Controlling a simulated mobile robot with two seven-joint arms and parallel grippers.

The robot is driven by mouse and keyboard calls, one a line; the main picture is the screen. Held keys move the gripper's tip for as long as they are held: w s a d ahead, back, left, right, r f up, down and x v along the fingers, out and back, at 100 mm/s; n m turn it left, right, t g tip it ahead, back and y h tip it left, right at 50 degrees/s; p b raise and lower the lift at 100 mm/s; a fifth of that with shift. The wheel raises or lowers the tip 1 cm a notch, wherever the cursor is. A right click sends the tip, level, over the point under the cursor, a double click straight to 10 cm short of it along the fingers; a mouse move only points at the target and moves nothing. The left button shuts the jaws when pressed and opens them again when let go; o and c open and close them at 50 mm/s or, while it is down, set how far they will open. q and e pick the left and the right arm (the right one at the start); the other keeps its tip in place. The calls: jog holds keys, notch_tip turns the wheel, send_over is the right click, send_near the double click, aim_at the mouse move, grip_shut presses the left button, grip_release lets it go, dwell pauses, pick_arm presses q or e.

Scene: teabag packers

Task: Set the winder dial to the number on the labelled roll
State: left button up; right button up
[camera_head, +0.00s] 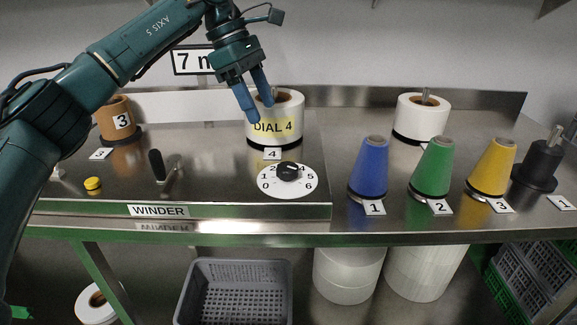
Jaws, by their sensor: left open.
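The winder dial (288,187) is a white disc with numbers and a black knob (288,171) on the winder top, in the middle of the head view. I cannot tell exactly where the knob points. The labelled roll (262,133) is white with a brown core and a yellow label reading "DIAL 4". It stands just behind the dial, with a tag "4" in front. My left gripper (254,107) is open and empty, fingers pointing down at the roll's upper left, above and behind the dial. My right gripper is not in view.
A black lever (158,166) and a yellow button (93,184) are left of the dial. Blue (369,168), green (433,166) and yellow (492,167) cones stand to the right. Another white roll (421,119) is behind them. The winder top between lever and dial is clear.

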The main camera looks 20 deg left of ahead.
aim_at(287, 166)
pick_arm(q)
jog(key=x, duration=1.2)
jog(key=shift+s+d+f+b, duration=0.1)
jog(key=shift+d+f+b, duration=0.15)
jog(key=shift+f+b, duration=0.1)
jog(key=shift+c, duration=0.3)
jog(key=c, duration=0.9)
